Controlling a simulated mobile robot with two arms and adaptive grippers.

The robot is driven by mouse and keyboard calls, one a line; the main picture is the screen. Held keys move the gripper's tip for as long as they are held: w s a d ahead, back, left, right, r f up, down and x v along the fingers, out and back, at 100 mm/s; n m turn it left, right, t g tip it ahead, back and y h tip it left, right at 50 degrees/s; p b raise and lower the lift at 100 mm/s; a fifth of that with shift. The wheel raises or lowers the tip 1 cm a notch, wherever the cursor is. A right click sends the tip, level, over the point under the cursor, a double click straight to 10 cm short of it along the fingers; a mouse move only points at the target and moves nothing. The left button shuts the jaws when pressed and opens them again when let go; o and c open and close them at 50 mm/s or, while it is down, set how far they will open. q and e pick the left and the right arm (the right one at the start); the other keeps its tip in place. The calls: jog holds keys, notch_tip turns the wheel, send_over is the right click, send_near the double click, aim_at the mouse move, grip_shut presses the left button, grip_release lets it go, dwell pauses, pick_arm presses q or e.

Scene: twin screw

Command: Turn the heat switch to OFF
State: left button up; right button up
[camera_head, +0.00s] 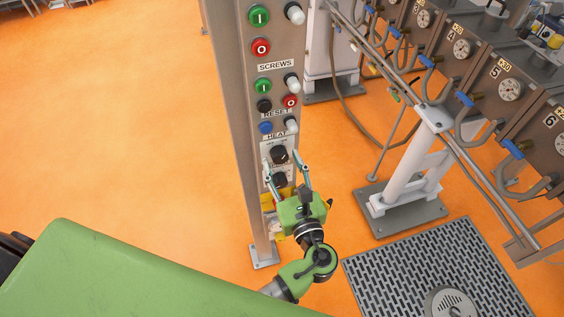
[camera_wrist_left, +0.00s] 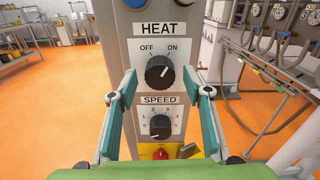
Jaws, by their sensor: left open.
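The heat switch is a round black knob (camera_wrist_left: 160,72) on a white plate, under a HEAT label (camera_wrist_left: 166,29) with OFF at upper left and ON at upper right. Its pale mark appears to point up and right, toward ON. In the head view the heat knob (camera_head: 279,154) sits low on the grey control column. My left gripper (camera_head: 283,167) is open and empty in front of the column. In the left wrist view its two fingers (camera_wrist_left: 159,84) stand on either side of the plate, tips near knob height. I cannot tell whether they touch anything. My right gripper is not in view.
The SPEED knob (camera_wrist_left: 160,126) is just below the heat knob, with a red button on yellow (camera_wrist_left: 160,153) under it. Buttons, including a blue one (camera_head: 266,127), are above. Pipes and gauges (camera_head: 461,48) stand at right. Open orange floor (camera_head: 120,120) lies at left.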

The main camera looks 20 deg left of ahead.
pick_arm(q)
jog(key=shift+w+a, duration=0.25)
jog(key=shift+w, duration=0.15)
jog(key=shift+c, duration=0.3)
jog(key=c, duration=1)
